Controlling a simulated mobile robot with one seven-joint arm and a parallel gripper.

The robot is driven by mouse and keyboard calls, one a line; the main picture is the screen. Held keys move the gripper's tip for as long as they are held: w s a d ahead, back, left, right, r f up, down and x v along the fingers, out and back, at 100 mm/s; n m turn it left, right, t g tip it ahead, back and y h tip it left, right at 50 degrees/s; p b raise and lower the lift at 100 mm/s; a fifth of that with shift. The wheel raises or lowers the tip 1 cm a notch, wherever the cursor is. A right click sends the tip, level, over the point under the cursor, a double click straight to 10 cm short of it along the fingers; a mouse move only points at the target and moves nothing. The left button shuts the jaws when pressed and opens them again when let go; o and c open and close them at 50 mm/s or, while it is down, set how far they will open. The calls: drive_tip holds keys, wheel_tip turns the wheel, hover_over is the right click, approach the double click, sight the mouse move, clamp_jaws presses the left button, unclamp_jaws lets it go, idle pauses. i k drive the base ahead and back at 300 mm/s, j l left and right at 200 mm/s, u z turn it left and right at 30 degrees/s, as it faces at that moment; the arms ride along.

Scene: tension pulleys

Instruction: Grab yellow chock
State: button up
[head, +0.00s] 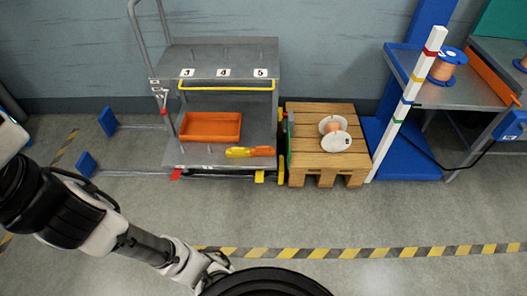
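A small yellow block, which looks like the yellow chock (259,176), is at the floor by the front right corner of the grey cart (205,57). A similar red block (176,174) is at the cart's front left corner. A yellow upright piece (281,172) stands between the cart and the pallet; I cannot tell what it is. My gripper (214,270) is low in the head view, in front of the cart and well apart from the yellow block. Its fingers are too small and partly hidden to read.
The cart's lower shelf holds an orange tray (211,127) and a yellow-orange object (250,152). A wooden pallet stack (305,160) with a white spool (335,141) stands to the right. A striped post (407,100) stands further right. Floor before the cart is clear, crossed by yellow-black tape (370,253).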

sight(235, 153)
drive_tip(key=i+j, duration=0.6)
drive_tip(key=j, duration=0.25)
drive_tip(key=i+j, duration=0.55)
drive_tip(key=j, duration=0.3)
drive_tip(key=i, duration=0.9)
drive_tip(key=l+z, duration=0.05)
drive_tip(key=l, duration=0.05)
